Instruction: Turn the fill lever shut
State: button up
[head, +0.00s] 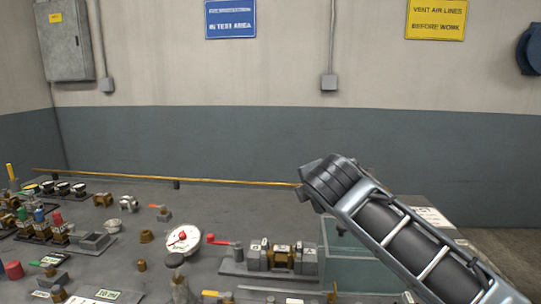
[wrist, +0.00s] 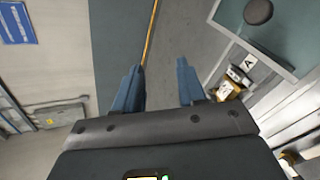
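A lever with a red knob (head: 211,238) sticks out to the left from a valve block with brass and grey parts (head: 282,257) on the bench. I cannot read a label that marks it as the fill lever. Part of a block with a letter A tag (wrist: 232,86) shows at the right of the wrist view, but the red knob does not show there. My gripper (wrist: 158,80) is open, with two blue fingers apart and nothing between them. In the head view my arm crosses the lower right, and the fingers cannot be made out.
A clear tank (head: 340,264) stands right of the block, partly behind my arm. A white dial with a red pointer (head: 183,239) is to the left. Small valves and fittings crowd the bench's left side. A yellow rail (head: 110,175) runs along the back; the bench behind the block is clear.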

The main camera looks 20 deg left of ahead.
jog(key=s+a+r+n+t+y, duration=0.1)
jog(key=s+a+r+n+y, duration=0.3)
jog(key=a+r+n+y, duration=0.2)
jog(key=shift+s+a+r+n+t+y, duration=0.2)
jog(key=shift+a+r+n+t+y, duration=0.15)
jog(key=shift+a+r+y, duration=0.7)
jog(key=shift+a+h, duration=0.25)
